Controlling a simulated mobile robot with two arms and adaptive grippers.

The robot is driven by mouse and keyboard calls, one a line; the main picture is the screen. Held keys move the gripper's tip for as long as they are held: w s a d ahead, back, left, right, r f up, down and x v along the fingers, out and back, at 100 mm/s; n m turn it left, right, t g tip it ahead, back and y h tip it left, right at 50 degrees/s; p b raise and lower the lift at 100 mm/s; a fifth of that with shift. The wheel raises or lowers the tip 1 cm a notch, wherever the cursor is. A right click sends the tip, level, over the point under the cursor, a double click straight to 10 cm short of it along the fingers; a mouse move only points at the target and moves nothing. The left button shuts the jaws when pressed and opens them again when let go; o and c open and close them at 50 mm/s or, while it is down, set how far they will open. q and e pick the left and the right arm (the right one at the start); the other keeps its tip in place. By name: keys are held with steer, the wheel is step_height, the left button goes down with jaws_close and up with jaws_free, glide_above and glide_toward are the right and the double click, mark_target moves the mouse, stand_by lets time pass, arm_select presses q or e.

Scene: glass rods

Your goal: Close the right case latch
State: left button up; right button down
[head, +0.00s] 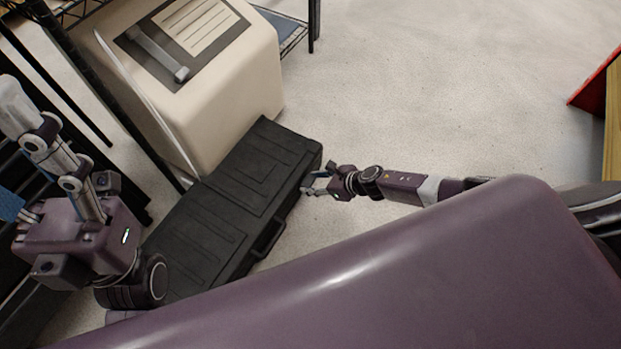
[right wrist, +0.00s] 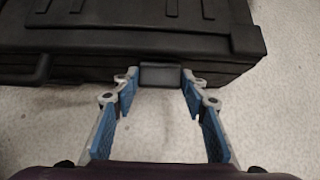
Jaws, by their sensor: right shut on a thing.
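A black hard case (head: 205,215) lies on the floor with its lid down. It also fills the top of the right wrist view (right wrist: 95,38). The right case latch (right wrist: 160,75) is a dark rectangular flap on the front side. My right gripper (head: 308,184) is at the front right of the case. Its blue-padded fingers (right wrist: 160,90) are shut on the latch, one at each side of it. In the head view the latch is too small to make out. My left gripper (head: 58,168) is raised at the left; its fingertips are not clear.
A case handle (head: 268,240) sticks out along the front side. A large cream box (head: 240,75) stands right behind the case. A dark wire rack (head: 85,65) is at the left. Open floor (head: 430,90) lies to the right.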

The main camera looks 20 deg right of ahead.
steer(key=shift+w+r+p, duration=0.15)
steer(key=shift+w+p, duration=0.05)
steer(key=shift+p, duration=0.45)
steer(key=c, duration=1.2)
jaws_free()
steer(key=shift+a, duration=0.1)
steer(key=shift+o, duration=0.2)
steer(key=shift+s+d+r, duration=0.2)
steer(key=shift+d+r, duration=0.05)
steer(key=shift+r, duration=0.1)
steer(key=v, duration=1.1)
steer(key=shift+a+r, duration=0.15)
steer(key=shift+w, duration=0.1)
